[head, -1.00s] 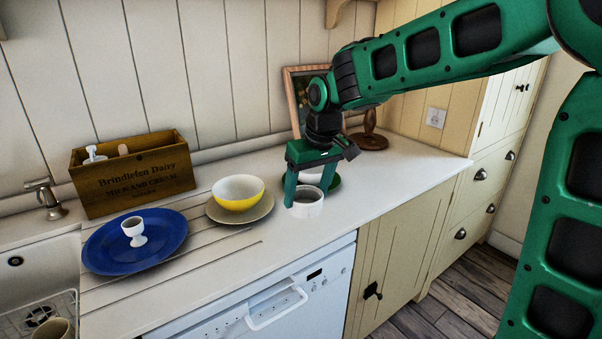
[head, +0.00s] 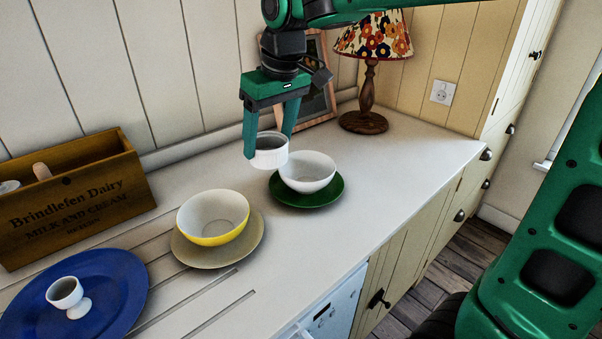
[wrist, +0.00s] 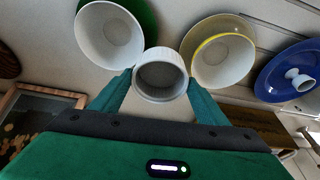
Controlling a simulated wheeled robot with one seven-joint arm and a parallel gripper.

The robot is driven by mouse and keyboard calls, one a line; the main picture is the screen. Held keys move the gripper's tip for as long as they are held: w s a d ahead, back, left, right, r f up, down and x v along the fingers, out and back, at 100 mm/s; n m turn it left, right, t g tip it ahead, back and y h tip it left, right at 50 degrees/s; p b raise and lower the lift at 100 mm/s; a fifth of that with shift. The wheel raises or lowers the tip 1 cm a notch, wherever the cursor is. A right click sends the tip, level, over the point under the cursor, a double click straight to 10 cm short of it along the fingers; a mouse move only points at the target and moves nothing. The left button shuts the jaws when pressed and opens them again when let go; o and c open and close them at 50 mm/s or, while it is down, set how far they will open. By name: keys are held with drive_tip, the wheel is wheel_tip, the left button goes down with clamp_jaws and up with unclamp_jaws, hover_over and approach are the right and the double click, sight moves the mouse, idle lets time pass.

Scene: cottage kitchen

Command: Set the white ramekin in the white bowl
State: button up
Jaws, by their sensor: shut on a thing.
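My gripper (head: 269,152) is shut on the white ramekin (head: 269,157) and holds it upright above the counter. The ramekin also shows between my fingers in the wrist view (wrist: 160,80). The white bowl (head: 308,174) stands on a green plate (head: 318,198), just right of and a little nearer than the ramekin in the head view. In the wrist view the white bowl (wrist: 110,38) is at the upper left, beside the ramekin. The bowl looks empty. The held ramekin is beside the bowl, not over its middle.
A yellow bowl (head: 213,218) on a beige plate (head: 250,246) stands to the left. Farther left are a blue plate (head: 115,290) with a white egg cup (head: 67,295) and a wooden crate (head: 95,210). A lamp (head: 368,90) and a picture frame (head: 318,103) stand behind.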

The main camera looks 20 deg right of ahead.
drive_tip(key=shift+w+d+f, duration=0.75)
drive_tip(key=shift+d+f, duration=1)
drive_tip(key=shift+f, duration=0.05)
drive_tip(key=shift+w+d+f, duration=0.75)
drive_tip(key=shift+d+f, duration=0.95)
drive_tip(key=shift+f, duration=0.15)
drive_tip(key=shift+w+d+f, duration=0.75)
drive_tip(key=shift+d+f, duration=1)
drive_tip(key=shift+f, duration=0.05)
drive_tip(key=shift+f, duration=0.25)
drive_tip(key=o, duration=0.9)
drive_tip(key=v, duration=1.2)
drive_tip(key=shift+r, duration=0.25)
drive_tip(key=s+d+f+m+g, duration=0.1)
drive_tip(key=s+d+f+m, duration=0.3)
drive_tip(key=s, duration=0.5)
drive_tip(key=s+d+f+m, duration=0.3)
drive_tip(key=s+d+f, duration=0.2)
drive_tip(key=s, duration=0.5)
drive_tip(key=s+d+f+m+g+h, duration=0.1)
drive_tip(key=s+d+f+m, duration=0.3)
drive_tip(key=s, duration=0.6)
drive_tip(key=d+f, duration=0.1)
drive_tip(key=d, duration=0.1)
drive_tip(key=shift+d+m+g, duration=0.3)
